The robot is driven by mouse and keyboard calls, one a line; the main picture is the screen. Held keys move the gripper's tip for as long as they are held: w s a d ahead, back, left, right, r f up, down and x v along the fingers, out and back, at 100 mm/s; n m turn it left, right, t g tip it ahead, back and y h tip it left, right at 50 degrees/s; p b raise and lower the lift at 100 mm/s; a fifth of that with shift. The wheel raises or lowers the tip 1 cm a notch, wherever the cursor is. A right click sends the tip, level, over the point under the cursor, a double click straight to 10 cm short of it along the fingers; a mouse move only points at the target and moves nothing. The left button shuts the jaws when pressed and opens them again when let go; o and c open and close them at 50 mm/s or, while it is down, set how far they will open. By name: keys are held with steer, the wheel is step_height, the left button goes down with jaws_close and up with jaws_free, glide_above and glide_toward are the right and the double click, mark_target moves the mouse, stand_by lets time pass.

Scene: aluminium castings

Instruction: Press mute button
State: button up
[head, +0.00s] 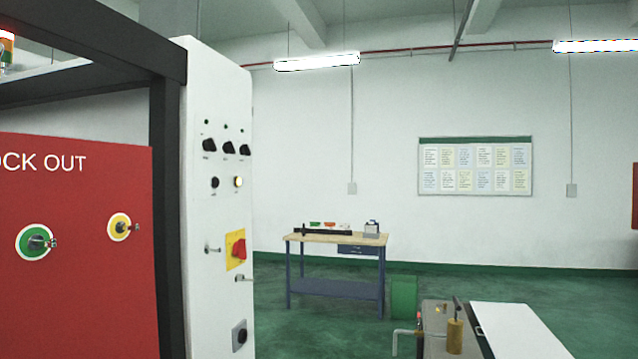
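A white control panel (217,300) stands at the left, its face turned at a steep angle to me. It carries a row of black knobs (228,147) under small indicators. Below them are a round black button (215,183) and a pale yellow, lit-looking button (239,182). A red rotary switch (239,249) sits on a yellow plate lower down, and a dark round control (239,336) is near the bottom. The labels are too small to read, so I cannot tell which one is the mute button. My gripper is not in view.
A workbench (335,239) stands at the far wall. A grey machine or table (450,315) is at the lower right.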

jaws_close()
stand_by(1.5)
